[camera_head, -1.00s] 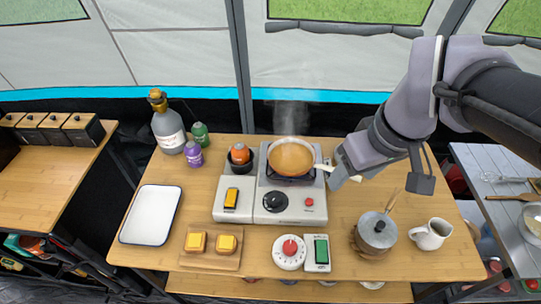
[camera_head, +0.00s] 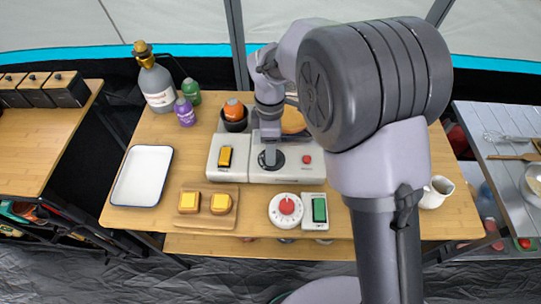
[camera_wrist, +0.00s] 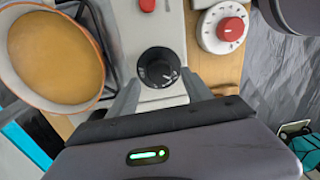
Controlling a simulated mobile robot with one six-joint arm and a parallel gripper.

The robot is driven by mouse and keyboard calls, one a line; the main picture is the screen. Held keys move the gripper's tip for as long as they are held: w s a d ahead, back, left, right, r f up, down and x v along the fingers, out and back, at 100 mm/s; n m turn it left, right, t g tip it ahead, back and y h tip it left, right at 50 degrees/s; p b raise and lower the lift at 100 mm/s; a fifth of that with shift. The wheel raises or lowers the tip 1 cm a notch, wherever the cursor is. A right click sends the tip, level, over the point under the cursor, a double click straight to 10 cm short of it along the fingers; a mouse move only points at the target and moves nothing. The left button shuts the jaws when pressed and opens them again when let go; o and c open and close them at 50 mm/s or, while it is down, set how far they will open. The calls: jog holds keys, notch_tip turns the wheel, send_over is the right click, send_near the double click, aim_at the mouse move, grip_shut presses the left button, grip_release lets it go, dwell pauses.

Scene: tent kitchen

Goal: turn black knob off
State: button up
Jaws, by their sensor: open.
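The black knob (camera_head: 271,160) is on the front of the light grey stove (camera_head: 287,172), partly hidden behind my gripper in the head view. In the wrist view the black knob (camera_wrist: 159,68) shows whole, with white marks around it. My gripper (camera_wrist: 159,95) is open, with one finger on each side just short of the knob; I cannot tell whether either touches it. In the head view my gripper (camera_head: 271,147) is above the knob. The pan (camera_wrist: 55,58) with orange-brown soup sits on the stove beside it.
A red button (camera_head: 306,159) is right of the knob and a yellow switch (camera_head: 226,156) is left. A red-knobbed white timer (camera_head: 286,210) and a green-buttoned box (camera_head: 318,211) stand in front. A toast board (camera_head: 208,211) and white tray (camera_head: 143,176) lie left.

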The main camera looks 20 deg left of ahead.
notch_tip(320, 180, down, 2)
jog(key=shift+f, duration=0.15)
grip_shut()
